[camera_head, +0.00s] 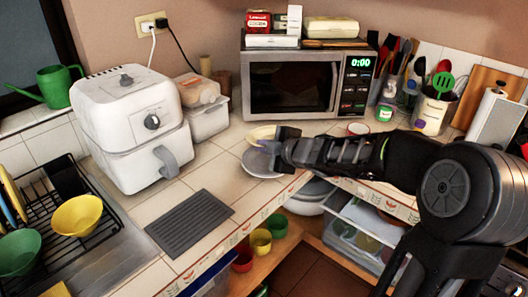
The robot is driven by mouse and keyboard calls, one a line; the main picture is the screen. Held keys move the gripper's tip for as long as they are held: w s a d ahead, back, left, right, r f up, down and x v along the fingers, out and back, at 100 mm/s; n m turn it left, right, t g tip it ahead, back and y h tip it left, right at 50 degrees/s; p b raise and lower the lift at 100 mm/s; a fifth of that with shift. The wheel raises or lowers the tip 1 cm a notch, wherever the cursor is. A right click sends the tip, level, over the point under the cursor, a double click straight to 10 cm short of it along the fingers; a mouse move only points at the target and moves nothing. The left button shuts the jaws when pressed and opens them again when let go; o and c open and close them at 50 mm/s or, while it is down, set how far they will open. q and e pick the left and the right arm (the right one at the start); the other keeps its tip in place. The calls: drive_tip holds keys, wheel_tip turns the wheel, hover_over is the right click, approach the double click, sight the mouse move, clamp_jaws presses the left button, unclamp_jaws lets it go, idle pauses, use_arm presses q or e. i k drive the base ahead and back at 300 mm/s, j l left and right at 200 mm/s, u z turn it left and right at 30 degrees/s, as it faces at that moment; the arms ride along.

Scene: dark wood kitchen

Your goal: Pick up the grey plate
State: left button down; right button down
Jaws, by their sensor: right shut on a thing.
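The grey plate (262,167) is on the tiled counter near the inner corner, in front of the microwave. My right gripper (268,146) reaches in from the right, low over the counter, and is shut on the plate's far edge. The fingertips are small in the view and cover part of that rim. Whether the plate is clear of the counter cannot be told. My left gripper is not in view.
A pale yellow dish (261,132) lies just behind the plate. The microwave (304,85) stands behind, the white air fryer (131,130) to the left. A dark ridged mat (190,222) lies front left. Bowls (261,241) stand on the shelf below the counter edge.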

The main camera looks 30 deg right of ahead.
sight(257, 163)
drive_tip(key=k+l, duration=0.1)
drive_tip(key=k, duration=0.9)
